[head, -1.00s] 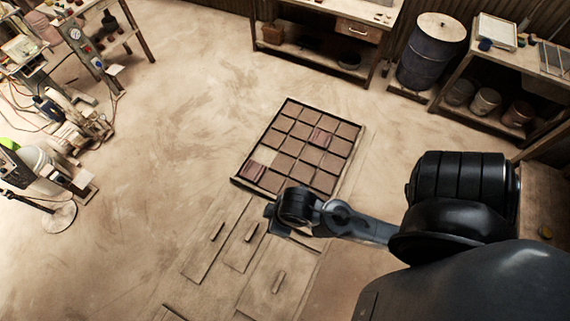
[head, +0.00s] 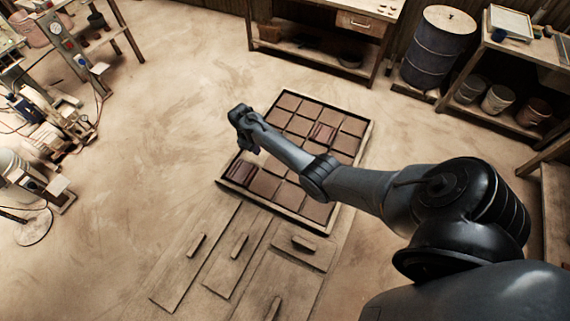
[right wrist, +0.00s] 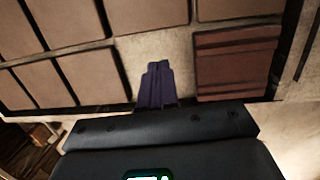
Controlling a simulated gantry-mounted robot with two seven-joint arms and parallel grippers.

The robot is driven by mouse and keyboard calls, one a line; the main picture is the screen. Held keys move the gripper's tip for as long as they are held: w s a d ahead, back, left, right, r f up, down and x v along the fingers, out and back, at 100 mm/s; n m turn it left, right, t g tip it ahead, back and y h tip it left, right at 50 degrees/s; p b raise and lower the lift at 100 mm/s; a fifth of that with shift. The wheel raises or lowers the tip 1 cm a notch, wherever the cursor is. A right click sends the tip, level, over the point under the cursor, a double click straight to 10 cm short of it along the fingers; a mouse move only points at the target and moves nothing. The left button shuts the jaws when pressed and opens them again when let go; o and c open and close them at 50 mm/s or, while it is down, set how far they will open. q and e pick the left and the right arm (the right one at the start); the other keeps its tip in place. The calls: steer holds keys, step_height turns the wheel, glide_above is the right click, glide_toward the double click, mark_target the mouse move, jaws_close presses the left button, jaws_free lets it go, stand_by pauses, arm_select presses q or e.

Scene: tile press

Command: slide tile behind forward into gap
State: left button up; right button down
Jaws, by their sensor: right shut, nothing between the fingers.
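A square tray (head: 228,189) of brown tiles lies in front of me. Its gap (right wrist: 150,52) shows as a pale empty cell in the right wrist view. A ridged reddish tile (right wrist: 237,62) borders the gap on the right, a plain tile (right wrist: 92,77) on the left, and another plain tile (right wrist: 152,12) above it. In the head view the ridged tile (head: 238,171) is at the tray's near left corner. My right gripper (right wrist: 157,66) is shut and empty, its purple fingers over the gap's edge. Whether they touch any tile cannot be told. My left gripper is not in view.
A second ridged tile (head: 322,132) sits farther back in the tray. Flat panels with handles (head: 240,246) lie before the tray. A blue barrel (head: 437,48) and a bench (head: 350,45) stand behind. Open surface lies to the left.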

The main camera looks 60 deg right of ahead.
steer(key=shift+w+d+f+y+b, duration=0.4)
steer(key=shift+w+d+f+b, duration=0.05)
steer(key=shift+f, duration=0.2)
steer(key=shift+s+p, duration=0.45)
steer(key=shift+s, duration=0.05)
steer(key=s+p, duration=0.4)
steer(key=s, duration=0.6)
steer(key=shift+s+p, duration=0.3)
steer(key=shift+p, duration=0.05)
steer(key=shift+s, duration=0.3)
steer(key=shift+w+f, duration=0.15)
steer(key=shift+f, duration=0.65)
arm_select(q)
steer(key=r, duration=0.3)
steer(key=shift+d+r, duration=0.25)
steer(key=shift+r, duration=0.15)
arm_select(e)
steer(key=shift+f, duration=0.1)
